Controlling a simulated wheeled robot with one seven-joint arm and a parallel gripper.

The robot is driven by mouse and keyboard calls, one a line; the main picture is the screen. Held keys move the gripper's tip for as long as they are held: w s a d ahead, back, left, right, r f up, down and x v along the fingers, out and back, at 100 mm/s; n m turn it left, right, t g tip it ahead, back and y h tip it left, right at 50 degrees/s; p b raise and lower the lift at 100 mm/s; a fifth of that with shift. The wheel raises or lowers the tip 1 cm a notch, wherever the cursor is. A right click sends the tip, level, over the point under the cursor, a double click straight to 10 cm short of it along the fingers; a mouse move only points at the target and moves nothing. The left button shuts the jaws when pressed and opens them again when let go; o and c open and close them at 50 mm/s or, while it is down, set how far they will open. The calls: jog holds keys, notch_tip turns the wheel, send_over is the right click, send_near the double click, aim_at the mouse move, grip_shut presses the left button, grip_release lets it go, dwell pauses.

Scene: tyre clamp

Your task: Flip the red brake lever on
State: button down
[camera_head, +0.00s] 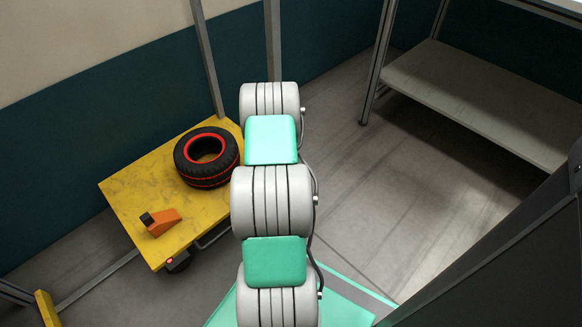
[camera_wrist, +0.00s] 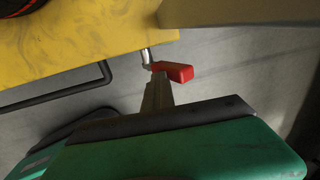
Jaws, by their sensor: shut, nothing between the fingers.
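The red brake lever (camera_wrist: 176,72) shows in the wrist view, sticking out to the right from a short metal stem (camera_wrist: 147,58) at the edge of the yellow cart. My gripper (camera_wrist: 159,78) is shut and empty. Its narrow fingers point up the picture, with their tips right by the left part of the lever. I cannot tell whether they touch it. In the head view my arm hides the gripper and that lever. The yellow cart (camera_head: 137,187) stands left of my arm there. A small red spot (camera_head: 170,261) shows on the dark caster at its front corner.
A black tyre with red rings (camera_head: 187,171) and an orange block with a black end (camera_head: 167,223) lie on the cart. A black tube handle (camera_wrist: 62,94) runs beside the cart edge. A grey shelf (camera_head: 470,95) stands at the right. Open floor lies between shelf and arm.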

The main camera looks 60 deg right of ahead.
jog(key=shift+d, duration=0.35)
jog(key=shift+s, duration=0.1)
notch_tip(320, 180, up, 12)
jog(key=a+p, duration=0.1)
jog(key=p, duration=0.5)
jog(key=shift+w+a, duration=0.2)
jog(key=shift+a, duration=0.05)
